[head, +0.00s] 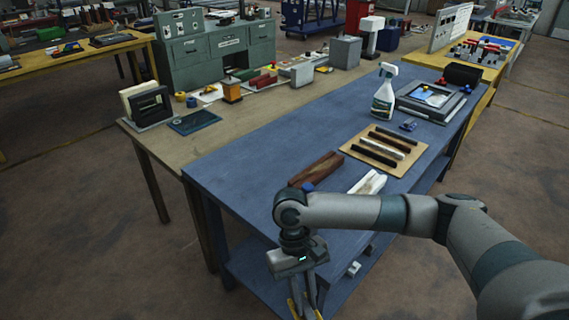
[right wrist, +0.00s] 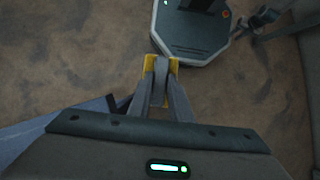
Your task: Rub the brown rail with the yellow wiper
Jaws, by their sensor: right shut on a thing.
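My right gripper (head: 305,306) hangs low beside the front edge of the blue table (head: 240,165), fingers pointing down. It is shut on the yellow wiper (head: 292,307), of which only small yellow parts show. In the right wrist view the wiper (right wrist: 148,63) shows yellow on both sides of the closed fingertips (right wrist: 160,68), above the floor. A brown rail (head: 388,142) lies among dark and pale strips on a tan board (head: 418,152) on the table. The wiper is well apart from it. My left gripper is not in view.
A white spray bottle (head: 384,95) and a dark framed tray (head: 432,100) stand farther back. The table's left part is clear.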

